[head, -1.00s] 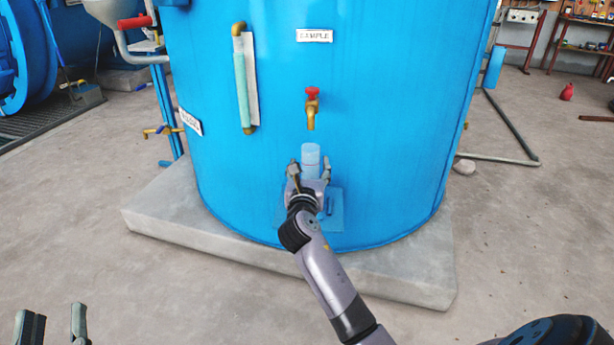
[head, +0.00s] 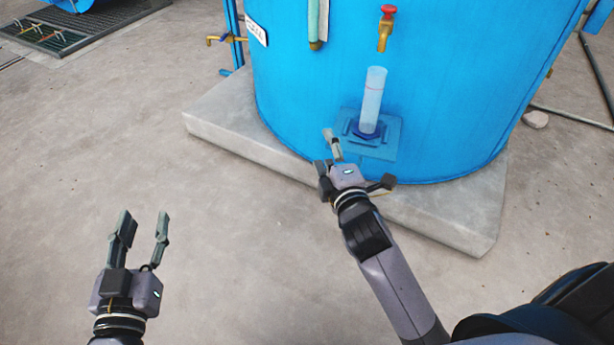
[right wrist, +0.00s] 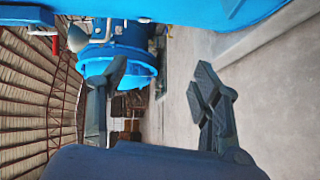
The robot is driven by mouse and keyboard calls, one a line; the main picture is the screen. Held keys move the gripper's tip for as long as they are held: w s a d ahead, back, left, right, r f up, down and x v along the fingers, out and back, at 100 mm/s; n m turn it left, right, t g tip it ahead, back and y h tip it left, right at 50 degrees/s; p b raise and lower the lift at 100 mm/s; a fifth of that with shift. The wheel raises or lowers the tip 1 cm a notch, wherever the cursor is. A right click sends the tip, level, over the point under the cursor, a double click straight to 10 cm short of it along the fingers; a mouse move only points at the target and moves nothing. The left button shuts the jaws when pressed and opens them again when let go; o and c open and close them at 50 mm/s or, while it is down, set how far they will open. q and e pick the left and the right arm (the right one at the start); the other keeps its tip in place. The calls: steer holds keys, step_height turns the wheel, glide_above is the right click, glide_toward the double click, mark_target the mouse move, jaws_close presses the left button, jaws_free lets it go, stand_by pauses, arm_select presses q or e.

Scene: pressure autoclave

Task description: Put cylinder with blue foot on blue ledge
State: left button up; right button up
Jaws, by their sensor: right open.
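The clear cylinder (head: 373,98) stands upright with its dark blue foot (head: 367,131) on the blue ledge (head: 391,142), which juts from the front of the blue tank. My right gripper (head: 358,158) is open and empty, in front of the ledge and apart from the cylinder. In the right wrist view its spread fingers (right wrist: 160,85) have nothing between them, and the cylinder is not seen there. My left gripper (head: 144,216) is open and empty over the floor at the lower left.
A brass tap with a red handle (head: 386,28) sticks out of the tank (head: 440,90) above the cylinder. The tank stands on a concrete plinth (head: 240,135). Another brass tap (head: 226,39) is at the tank's left.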

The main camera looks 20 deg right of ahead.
steer(key=s+a+r+m+y, duration=0.4)
steer(key=s+a+m+y, duration=0.2)
steer(key=m, duration=0.7)
steer(key=s+a, duration=0.2)
steer(key=s, duration=0.1)
steer(key=shift+a+t, duration=0.35)
steer(key=shift+t, duration=0.05)
